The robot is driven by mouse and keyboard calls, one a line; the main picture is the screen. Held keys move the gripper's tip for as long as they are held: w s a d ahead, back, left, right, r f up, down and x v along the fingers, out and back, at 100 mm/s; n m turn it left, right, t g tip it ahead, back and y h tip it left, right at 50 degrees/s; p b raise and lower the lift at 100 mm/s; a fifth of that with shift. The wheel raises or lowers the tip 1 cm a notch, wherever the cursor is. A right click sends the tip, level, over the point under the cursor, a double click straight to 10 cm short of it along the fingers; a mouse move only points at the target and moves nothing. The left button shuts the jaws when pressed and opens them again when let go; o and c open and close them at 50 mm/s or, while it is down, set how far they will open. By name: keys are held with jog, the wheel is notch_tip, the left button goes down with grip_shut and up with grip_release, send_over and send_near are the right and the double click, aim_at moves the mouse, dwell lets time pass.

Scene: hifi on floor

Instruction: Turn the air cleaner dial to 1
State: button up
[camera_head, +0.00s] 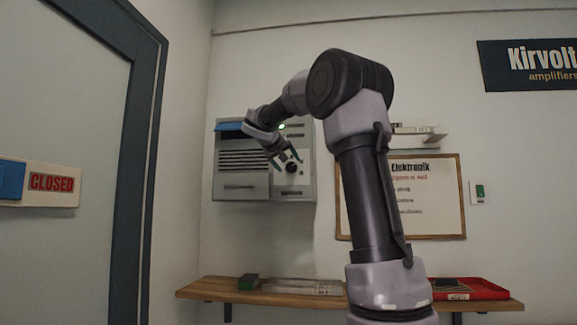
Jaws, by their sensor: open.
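The air cleaner (243,183) is a grey box with dark vent slats, mounted on the wall left of centre. Its dial (291,168) is a small dark round knob at the lower right of the front. A green light glows near its top right. My gripper (284,164) is open, with its fingertips in front of or beside the dial. Whether the fingers touch the dial or stand around it, I cannot tell. The dial's markings and pointer are too small to read. My wrist hides part of the upper front.
A door with a CLOSED sign (52,182) is at left.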

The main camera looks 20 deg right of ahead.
jog(key=v, duration=0.9)
jog(key=s+a+f+g+y, duration=0.1)
jog(key=s+a+f+y, duration=0.2)
jog(key=s+f, duration=0.6)
jog(key=s+a+f+y, duration=0.3)
jog(key=s+f+y, duration=0.2)
jog(key=s+f, duration=0.5)
jog(key=s+a+f+m+g+y, duration=0.1)
jog(key=s+a+f+y, duration=0.3)
jog(key=s+f, duration=0.6)
jog(key=shift+s+f+g, duration=0.25)
jog(key=shift+f+g, duration=0.05)
jog(key=shift+f, duration=0.25)
